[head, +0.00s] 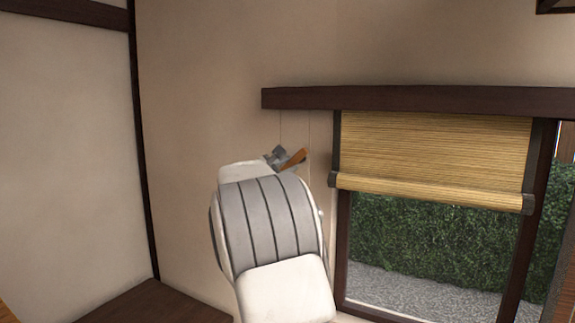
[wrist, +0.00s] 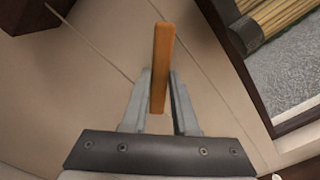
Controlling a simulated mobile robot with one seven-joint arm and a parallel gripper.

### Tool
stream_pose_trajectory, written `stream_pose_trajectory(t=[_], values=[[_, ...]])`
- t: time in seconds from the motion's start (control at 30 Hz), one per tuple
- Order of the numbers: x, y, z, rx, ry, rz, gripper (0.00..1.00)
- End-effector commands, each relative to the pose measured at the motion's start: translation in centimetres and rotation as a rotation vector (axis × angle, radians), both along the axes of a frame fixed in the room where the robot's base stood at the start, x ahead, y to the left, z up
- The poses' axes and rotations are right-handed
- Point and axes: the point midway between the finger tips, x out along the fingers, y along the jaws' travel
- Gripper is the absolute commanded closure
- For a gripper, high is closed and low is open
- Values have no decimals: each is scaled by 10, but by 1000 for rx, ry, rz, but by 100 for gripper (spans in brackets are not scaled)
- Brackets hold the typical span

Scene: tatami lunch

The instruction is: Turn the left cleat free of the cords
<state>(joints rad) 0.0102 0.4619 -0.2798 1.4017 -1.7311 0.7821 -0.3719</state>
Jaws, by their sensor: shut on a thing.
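An orange-brown wooden cleat (head: 297,158) shows beside the window in the head view, tilted up to the right. In the wrist view the cleat (wrist: 163,50) is a straight bar between the fingers, sticking out past their tips. My gripper (wrist: 160,88) is shut on it; in the head view my gripper (head: 281,157) is partly hidden by my arm. Two thin cords, a left cord (head: 281,128) and a right cord (head: 309,130), hang from the dark beam. In the wrist view they pass on either side of the cleat. The cleat's mount is hidden.
A bamboo blind (head: 435,152) hangs partly lowered in the window to the right, with a dark beam (head: 410,98) above it. A dark wooden surface (head: 160,303) lies at lower left. The wall (head: 200,120) left of the cords is bare.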

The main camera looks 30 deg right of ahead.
Motion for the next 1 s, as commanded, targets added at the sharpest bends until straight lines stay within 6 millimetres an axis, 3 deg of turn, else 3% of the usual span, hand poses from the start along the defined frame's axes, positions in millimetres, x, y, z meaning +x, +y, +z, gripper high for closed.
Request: stream_pose_trajectory(t=[0.6,1.0], values=[[0,1,2,-286,487,1,100],[0,0,1,-393,668,1,100]])
